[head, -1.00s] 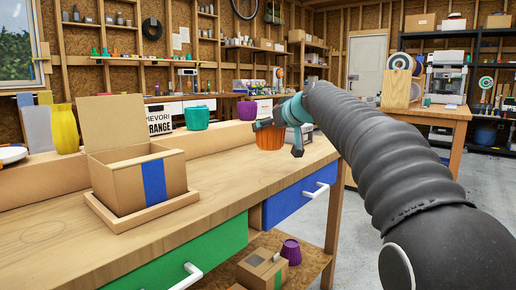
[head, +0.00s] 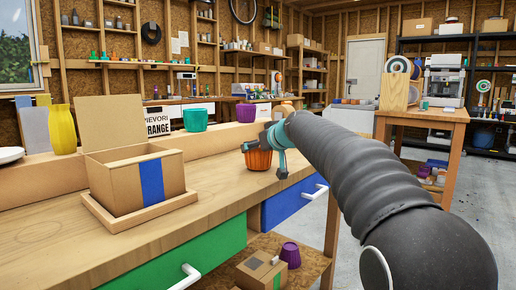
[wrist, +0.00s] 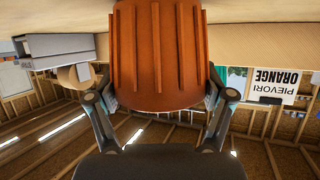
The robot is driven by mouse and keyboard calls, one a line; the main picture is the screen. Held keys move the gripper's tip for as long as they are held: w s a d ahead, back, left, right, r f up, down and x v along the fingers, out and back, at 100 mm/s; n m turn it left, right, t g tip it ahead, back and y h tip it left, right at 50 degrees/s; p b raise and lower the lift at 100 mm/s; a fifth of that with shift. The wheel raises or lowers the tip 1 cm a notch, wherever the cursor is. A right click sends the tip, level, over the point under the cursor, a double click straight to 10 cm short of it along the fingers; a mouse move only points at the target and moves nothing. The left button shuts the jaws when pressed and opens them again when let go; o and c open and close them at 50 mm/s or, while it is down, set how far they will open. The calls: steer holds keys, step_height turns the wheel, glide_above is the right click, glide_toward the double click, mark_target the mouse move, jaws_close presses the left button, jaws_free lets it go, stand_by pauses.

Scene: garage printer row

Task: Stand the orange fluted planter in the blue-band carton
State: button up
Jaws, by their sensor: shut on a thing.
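The orange fluted planter (head: 259,159) is held by my gripper (head: 262,143) above the right part of the workbench, to the right of the carton. In the wrist view the planter (wrist: 160,50) fills the space between my two fingers, which press on its sides. It looks about upright in the head view. The blue-band carton (head: 122,190) stands open on a shallow wooden tray (head: 170,205) on the bench, its back flap raised and a blue band on its front. Its inside floor is hidden from the head camera.
A teal pot (head: 195,120) and a purple pot (head: 246,112) stand on the raised ledge behind, with a yellow vase (head: 61,129) at left. A sign (head: 158,122) leans there. Bare bench top (head: 215,190) lies between carton and planter.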

steer(key=shift+f, duration=0.15)
steer(key=o, duration=1.1)
steer(key=shift+r, duration=0.25)
steer(key=v, duration=1.2)
steer(key=shift+f+b, duration=0.1)
steer(key=shift+b, duration=0.3)
